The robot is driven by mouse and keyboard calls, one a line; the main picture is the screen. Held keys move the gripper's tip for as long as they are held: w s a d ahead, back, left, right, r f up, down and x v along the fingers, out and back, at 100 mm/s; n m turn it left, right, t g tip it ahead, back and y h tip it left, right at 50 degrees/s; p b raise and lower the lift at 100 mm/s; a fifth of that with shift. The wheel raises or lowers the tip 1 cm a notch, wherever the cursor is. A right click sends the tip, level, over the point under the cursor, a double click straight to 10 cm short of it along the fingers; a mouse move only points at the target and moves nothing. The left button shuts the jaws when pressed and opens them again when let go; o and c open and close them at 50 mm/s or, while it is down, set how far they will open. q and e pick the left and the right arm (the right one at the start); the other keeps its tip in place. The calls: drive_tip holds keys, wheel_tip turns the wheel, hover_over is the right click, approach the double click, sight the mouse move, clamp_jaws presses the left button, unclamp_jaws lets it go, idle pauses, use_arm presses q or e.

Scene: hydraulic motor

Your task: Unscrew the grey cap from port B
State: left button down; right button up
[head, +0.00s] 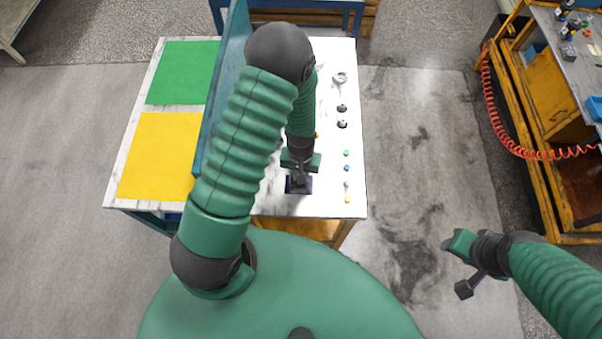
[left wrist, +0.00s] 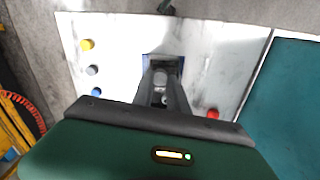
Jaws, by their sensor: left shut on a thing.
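My left gripper (head: 300,186) points down over a dark block on a blue base (head: 291,190) near the table's front edge. In the left wrist view the fingers (left wrist: 162,98) are close together on a small light grey piece (left wrist: 160,77), which looks like the grey cap. The fingers and arm hide most of the block, and no port B label can be read. My right gripper (head: 462,267) is empty with its fingers apart, over the floor right of the table.
Small yellow (left wrist: 87,44), grey (left wrist: 92,70) and blue (left wrist: 97,91) pieces stand in a row beside the block. A red piece (left wrist: 213,113) stands on its other side. Green (head: 184,72) and yellow (head: 158,155) mats lie at the table's left.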

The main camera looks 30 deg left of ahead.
idle(0.4)
use_arm(q)
drive_tip(key=n+p, duration=0.1)
drive_tip(key=n, duration=0.3)
drive_tip(key=shift+r+n, duration=0.15)
drive_tip(key=shift+n, duration=0.75)
drive_tip(key=shift+r+n+p, duration=0.1)
drive_tip(key=shift+n+p, duration=0.25)
drive_tip(key=shift+n, duration=0.85)
drive_tip(key=c, duration=1.5)
unclamp_jaws()
drive_tip(key=shift+n, duration=0.3)
